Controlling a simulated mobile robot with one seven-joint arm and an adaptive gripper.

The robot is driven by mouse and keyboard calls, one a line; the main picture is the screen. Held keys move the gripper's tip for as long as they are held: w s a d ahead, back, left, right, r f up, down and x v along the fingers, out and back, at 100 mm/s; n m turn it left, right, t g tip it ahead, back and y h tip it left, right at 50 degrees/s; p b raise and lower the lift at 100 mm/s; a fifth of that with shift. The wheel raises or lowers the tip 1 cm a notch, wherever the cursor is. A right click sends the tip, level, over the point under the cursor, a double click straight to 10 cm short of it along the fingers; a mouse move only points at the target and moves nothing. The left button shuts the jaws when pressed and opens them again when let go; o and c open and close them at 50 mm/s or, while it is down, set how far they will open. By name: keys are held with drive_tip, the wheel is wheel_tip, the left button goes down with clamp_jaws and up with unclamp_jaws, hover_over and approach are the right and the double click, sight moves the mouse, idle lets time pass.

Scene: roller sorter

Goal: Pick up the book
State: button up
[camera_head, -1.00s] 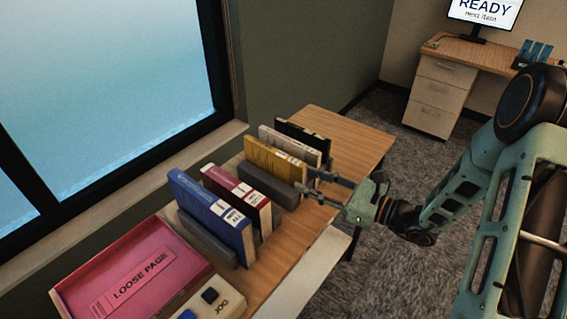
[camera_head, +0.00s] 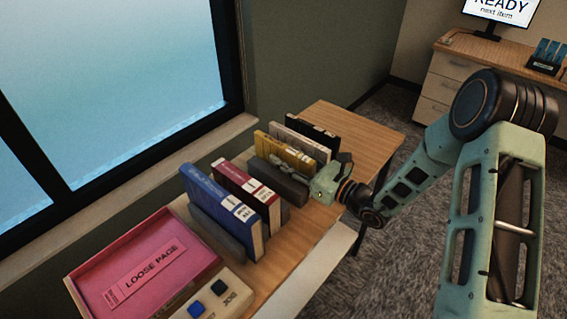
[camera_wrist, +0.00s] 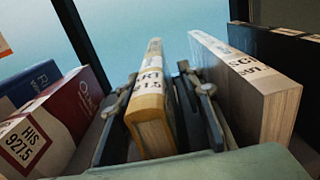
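The yellow book (camera_head: 284,153) stands upright in a grey holder (camera_head: 275,180) on the wooden table, in front of a white book. My gripper (camera_head: 292,168) has reached the near end of the yellow book. In the wrist view the yellow book (camera_wrist: 152,112) stands between the two fingers of my gripper (camera_wrist: 160,82), labelled spine towards me. One finger is on its left; the other is on its right, between it and the white book (camera_wrist: 245,88). The fingers look apart, with a gap on at least one side. Contact with the covers is hard to tell.
A black book (camera_head: 318,136) stands behind the white one. Red (camera_head: 240,188) and blue (camera_head: 215,207) books stand nearer. A pink tray (camera_head: 200,270) and a button box (camera_head: 213,297) sit in front. A window is on the left; a desk with a monitor (camera_head: 500,10) is behind.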

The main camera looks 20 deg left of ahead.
drive_tip(key=shift+w+a, duration=0.2)
drive_tip(key=shift+a, duration=0.25)
clamp_jaws()
drive_tip(key=shift+r, duration=0.2)
drive_tip(key=shift+r, duration=4.85)
